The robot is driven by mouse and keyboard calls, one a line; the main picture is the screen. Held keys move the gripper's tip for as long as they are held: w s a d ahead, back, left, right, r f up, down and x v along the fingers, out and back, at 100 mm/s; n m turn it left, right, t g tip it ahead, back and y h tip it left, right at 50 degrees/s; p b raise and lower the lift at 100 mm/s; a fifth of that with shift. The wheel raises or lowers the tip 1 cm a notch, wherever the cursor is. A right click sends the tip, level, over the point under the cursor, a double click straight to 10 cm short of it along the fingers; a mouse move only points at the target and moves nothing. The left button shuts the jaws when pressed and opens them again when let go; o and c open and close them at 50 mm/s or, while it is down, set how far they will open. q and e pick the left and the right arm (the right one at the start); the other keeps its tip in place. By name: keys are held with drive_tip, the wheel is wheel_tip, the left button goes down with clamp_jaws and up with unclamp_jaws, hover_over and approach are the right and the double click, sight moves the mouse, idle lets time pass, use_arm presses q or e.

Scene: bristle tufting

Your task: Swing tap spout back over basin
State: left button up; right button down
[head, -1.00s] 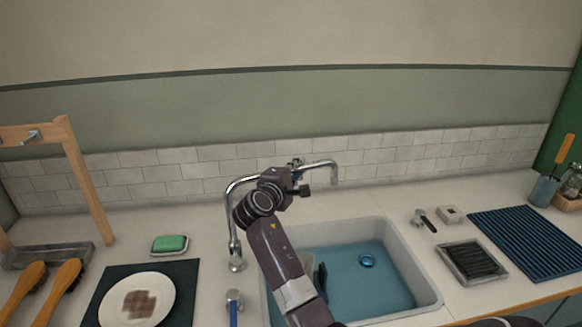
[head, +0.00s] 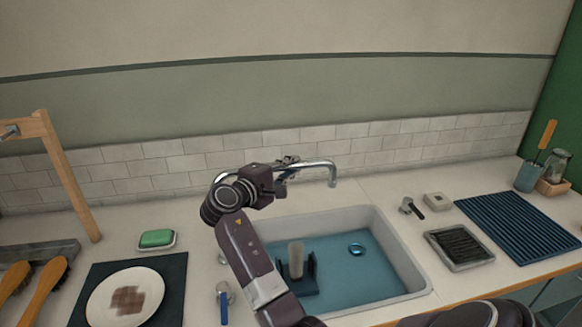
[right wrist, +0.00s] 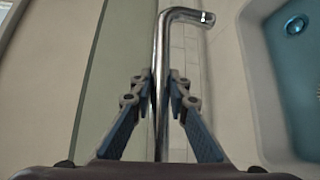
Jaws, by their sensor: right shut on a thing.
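The chrome tap spout (head: 318,164) runs to the right along the back of the sink, its outlet turned down at the right end. The outlet appears by the basin's back rim; whether it is over the rim is hard to tell. The blue-bottomed white basin (head: 415,272) lies in front. My right gripper (head: 286,174) is shut on the spout's horizontal tube. In the right wrist view both fingers (right wrist: 163,88) flank the tube, with the basin (right wrist: 262,95) off to the right. My arm hides the tap's riser. My left gripper is out of view.
A pale cylinder (head: 296,258) stands in a dark holder (head: 308,280) in the basin, near the drain (head: 357,249). The tiled wall (head: 400,142) is close behind.

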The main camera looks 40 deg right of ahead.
drive_tip(key=c, duration=2.1)
unclamp_jaws()
drive_tip(key=shift+s+f, duration=0.1)
drive_tip(key=shift+s, duration=0.05)
drive_tip(key=shift+o, duration=1.4)
drive_tip(key=shift+a, duration=0.1)
drive_tip(key=shift+a, duration=0.1)
drive_tip(key=v, duration=1.2)
